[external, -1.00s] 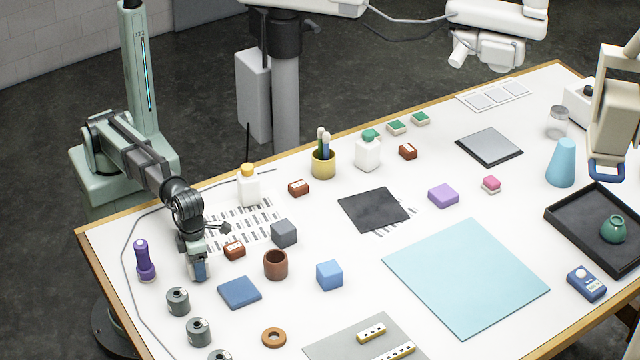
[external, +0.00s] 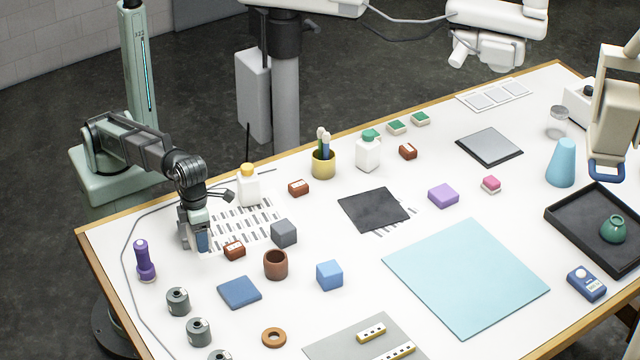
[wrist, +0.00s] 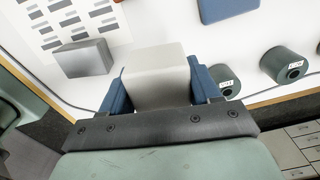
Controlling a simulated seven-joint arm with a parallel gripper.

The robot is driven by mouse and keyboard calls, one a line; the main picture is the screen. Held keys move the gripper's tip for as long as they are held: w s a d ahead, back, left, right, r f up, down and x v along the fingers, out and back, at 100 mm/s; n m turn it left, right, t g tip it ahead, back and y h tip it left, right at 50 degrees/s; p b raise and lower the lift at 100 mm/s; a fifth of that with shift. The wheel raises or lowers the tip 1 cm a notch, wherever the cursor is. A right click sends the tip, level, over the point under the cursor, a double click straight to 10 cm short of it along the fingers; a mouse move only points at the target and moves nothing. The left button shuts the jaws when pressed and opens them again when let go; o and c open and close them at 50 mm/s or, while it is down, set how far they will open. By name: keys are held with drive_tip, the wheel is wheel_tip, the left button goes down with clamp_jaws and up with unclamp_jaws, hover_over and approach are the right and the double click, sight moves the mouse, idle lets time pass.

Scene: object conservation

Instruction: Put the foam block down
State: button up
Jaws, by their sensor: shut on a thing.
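The foam block (wrist: 155,75) is a pale grey, box-shaped block in the wrist view. It sits between the two blue fingers of my gripper (wrist: 158,90), which is shut on it. In the external view my gripper (external: 200,240) points down at the left of the white table, beside the printed sheet and left of a small red-brown block. The held block cannot be made out clearly there behind the fingers. The gap between it and the table is hard to judge.
Near my gripper are a red-brown block (external: 234,250), a grey cube (external: 284,233), a purple torch (external: 145,262), a white bottle (external: 248,187), a blue flat block (external: 239,292) and grey spools (external: 178,301). A light blue mat (external: 467,277) lies bare at right.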

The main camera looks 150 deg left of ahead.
drive_tip(key=a+n, duration=0.3)
drive_tip(key=a, duration=1.4)
drive_tip(key=m, duration=0.1)
hover_over(377, 218)
drive_tip(key=shift+f, duration=4.5)
drive_tip(key=shift+f, duration=0.1)
drive_tip(key=o, duration=1)
